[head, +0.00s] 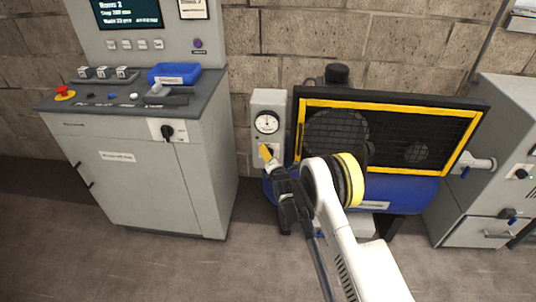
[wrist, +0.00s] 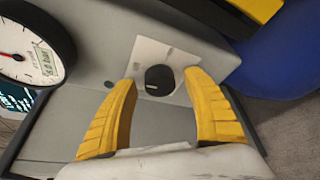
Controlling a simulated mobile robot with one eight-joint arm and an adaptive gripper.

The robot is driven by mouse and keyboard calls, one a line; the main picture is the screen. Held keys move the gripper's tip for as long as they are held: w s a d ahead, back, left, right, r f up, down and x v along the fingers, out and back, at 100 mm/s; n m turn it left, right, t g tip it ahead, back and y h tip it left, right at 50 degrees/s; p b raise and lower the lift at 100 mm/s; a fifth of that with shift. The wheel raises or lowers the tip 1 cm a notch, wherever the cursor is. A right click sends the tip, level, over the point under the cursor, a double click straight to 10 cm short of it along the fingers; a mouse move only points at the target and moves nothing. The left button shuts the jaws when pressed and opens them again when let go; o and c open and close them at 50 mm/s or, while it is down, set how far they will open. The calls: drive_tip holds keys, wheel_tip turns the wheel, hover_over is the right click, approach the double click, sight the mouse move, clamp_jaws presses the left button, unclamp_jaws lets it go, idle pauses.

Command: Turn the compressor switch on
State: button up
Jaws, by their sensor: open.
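The compressor (head: 385,190) is a blue tank unit with a black mesh guard framed in yellow, against the wall. A grey control box with a round gauge (head: 267,122) stands at its left side. In the wrist view, the compressor switch (wrist: 159,79) is a round black knob with a pale mark, on a light plate on the box face. My gripper (wrist: 163,100) has yellow fingers, open and apart. The knob appears between and just beyond the fingertips, and I see no contact. In the head view, my gripper (head: 267,152) is at the box below the gauge and hides the switch.
A grey console (head: 140,165) with a screen, buttons, a red emergency stop (head: 64,92) and a blue tray (head: 174,74) stands at left. A grey cabinet (head: 490,150) stands at right. Floor in front is clear. The gauge (wrist: 32,52) is close to my fingers.

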drive_tip(key=c, duration=1.2)
drive_tip(key=shift+m+t+y, duration=0.3)
drive_tip(key=shift+m+y, duration=0.1)
drive_tip(key=shift+m, duration=0.8)
drive_tip(key=o, duration=1.2)
